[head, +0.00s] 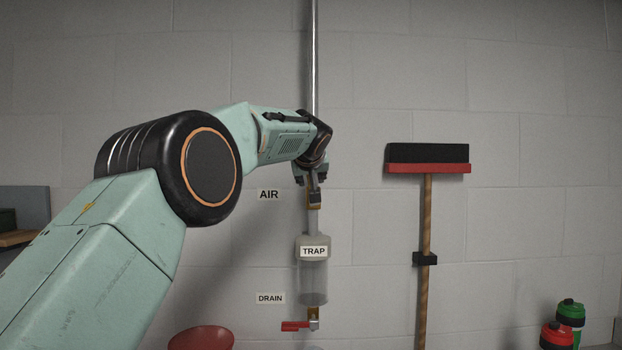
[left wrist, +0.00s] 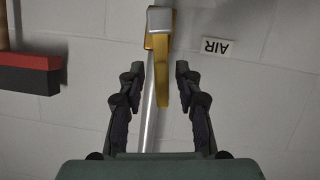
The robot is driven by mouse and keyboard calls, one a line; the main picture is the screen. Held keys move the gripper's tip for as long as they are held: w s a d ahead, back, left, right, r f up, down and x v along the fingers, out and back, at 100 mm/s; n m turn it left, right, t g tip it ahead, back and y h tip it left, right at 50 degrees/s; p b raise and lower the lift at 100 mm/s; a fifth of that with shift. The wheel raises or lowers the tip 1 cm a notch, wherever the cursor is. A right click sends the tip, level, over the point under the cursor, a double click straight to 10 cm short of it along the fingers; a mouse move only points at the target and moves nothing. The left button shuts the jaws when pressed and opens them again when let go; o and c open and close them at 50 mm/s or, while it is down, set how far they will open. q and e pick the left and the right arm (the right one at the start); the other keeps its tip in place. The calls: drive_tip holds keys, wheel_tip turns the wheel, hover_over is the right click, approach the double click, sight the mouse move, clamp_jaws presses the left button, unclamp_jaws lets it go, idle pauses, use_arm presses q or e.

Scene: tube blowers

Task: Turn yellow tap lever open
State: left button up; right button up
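The yellow tap lever (left wrist: 165,85) shows in the left wrist view, hanging from a tap with a pale grey cap. It runs close alongside the metal pipe (left wrist: 148,125). My left gripper (left wrist: 160,68) is open, one finger on each side of lever and pipe, with visible gaps to both. In the head view my left gripper (head: 311,178) is at the pipe beside the AIR label (head: 269,195), and it partly hides the tap. A bit of yellow (head: 314,204) shows just below it. My right gripper is in neither view.
Below the tap hangs a clear TRAP cylinder (head: 313,280), with a red DRAIN lever (head: 295,326) under it. A squeegee or broom (head: 427,168) hangs on the wall to the right. Red and green bottles (head: 557,335) stand at lower right. A red round object (head: 201,339) is at the bottom.

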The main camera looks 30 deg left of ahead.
use_arm(q)
drive_tip(key=shift+a+r, duration=0.1)
drive_tip(key=shift+s+r, duration=0.15)
drive_tip(key=shift+s, duration=0.1)
drive_tip(key=v, duration=1.1)
drive_tip(key=shift+s+d, duration=0.25)
drive_tip(key=shift+d, duration=0.05)
drive_tip(key=shift+w+a, duration=0.1)
drive_tip(key=shift+w, duration=0.05)
